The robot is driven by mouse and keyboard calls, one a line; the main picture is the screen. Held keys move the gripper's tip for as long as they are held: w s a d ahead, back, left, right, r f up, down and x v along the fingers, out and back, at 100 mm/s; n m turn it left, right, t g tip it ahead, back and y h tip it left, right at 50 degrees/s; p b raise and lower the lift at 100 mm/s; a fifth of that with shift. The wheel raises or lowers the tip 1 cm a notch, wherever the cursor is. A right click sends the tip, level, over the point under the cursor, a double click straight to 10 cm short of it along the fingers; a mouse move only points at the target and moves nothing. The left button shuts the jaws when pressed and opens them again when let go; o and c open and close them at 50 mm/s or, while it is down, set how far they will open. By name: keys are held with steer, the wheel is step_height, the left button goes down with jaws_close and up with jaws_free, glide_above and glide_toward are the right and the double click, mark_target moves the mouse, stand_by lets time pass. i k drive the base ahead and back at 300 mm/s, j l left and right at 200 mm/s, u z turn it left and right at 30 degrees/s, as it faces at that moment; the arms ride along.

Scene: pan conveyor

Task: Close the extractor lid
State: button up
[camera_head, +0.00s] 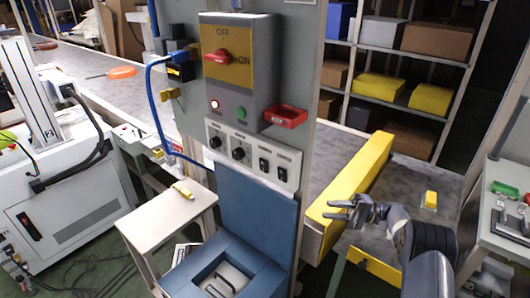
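A blue box (185,277) at the bottom centre looks like the extractor. Its blue lid (258,212) stands raised at the back, upright against the grey post, below the control panel. The box's top shows a recess with a dark handle-like bar (231,277) in it. My gripper (333,209) is to the right of the lid, apart from it, in front of the yellow beam. Its fingers point left, look parted, and hold nothing that I can see. The lower part of the box is cut off by the picture's edge.
A control box with a red OFF/ON switch (216,57) and a red tray (285,116) is mounted on the post. A white side table (165,213) stands left of the box. The conveyor (115,84) runs behind. A yellow beam (352,185) lies right of the post.

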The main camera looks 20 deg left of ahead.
mark_target(264, 218)
steer(key=i+l+u, duration=0.1)
steer(key=i+u, duration=0.2)
steer(key=i, duration=0.15)
steer(key=i+l+u, duration=0.15)
steer(key=i+u, duration=0.4)
steer(key=k, duration=0.1)
